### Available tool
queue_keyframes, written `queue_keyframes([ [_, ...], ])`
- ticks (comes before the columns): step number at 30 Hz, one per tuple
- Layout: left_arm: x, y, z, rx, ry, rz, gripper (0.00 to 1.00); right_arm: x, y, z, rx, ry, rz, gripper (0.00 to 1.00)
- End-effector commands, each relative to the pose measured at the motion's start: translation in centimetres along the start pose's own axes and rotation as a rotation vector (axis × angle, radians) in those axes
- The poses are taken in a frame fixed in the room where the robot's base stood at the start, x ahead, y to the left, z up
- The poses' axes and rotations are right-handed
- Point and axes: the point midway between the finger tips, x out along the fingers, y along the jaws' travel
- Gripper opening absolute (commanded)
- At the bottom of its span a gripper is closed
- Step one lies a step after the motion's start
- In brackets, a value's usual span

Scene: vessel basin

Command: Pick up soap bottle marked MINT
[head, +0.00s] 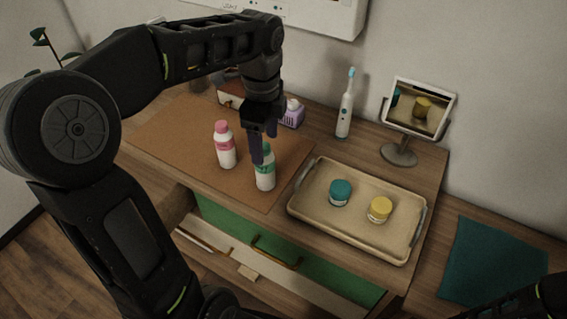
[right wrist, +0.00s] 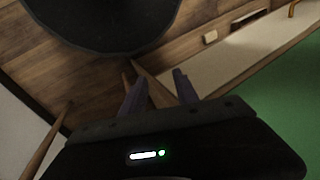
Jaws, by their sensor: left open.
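A white bottle with a green cap and green label (head: 265,181) stands upright on the brown mat. A similar white bottle with a pink cap and pink label (head: 226,155) stands upright to its left. The lettering on both is too small to read. My left gripper (head: 264,146) points down at the green-capped bottle's top, open, with one finger overlapping its cap in the picture. I cannot tell whether the fingers touch it. My right gripper (right wrist: 158,92) shows in the right wrist view with its fingers apart and nothing between them.
A beige tray (head: 333,230) holds a teal-lidded jar (head: 340,193) and a yellow-lidded jar (head: 380,209). The brown mat (head: 185,133) has free room at left. A green-fronted drawer shows below.

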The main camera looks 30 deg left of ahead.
Motion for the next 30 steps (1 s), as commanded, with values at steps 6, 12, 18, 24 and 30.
queue_keyframes([
  [6,0.0,0.0,0.0,0.000,0.000,0.000,0.68,0.0,0.0,0.1,0.000,-0.001,0.000,0.36],
  [12,0.9,0.0,0.0,0.000,0.000,0.002,0.68,0.0,0.0,0.0,0.000,-0.001,0.000,0.36],
  [18,2.6,0.0,0.0,-0.001,0.000,0.002,0.68,-0.1,-0.1,0.0,0.000,0.000,0.000,0.36],
  [24,2.6,0.0,0.0,-0.001,0.000,0.000,0.68,-0.1,0.0,0.0,0.000,0.000,0.000,0.36],
  [30,3.5,0.0,0.1,-0.001,0.000,0.003,0.68,-0.3,-0.1,0.0,0.000,0.000,0.000,0.36],
])
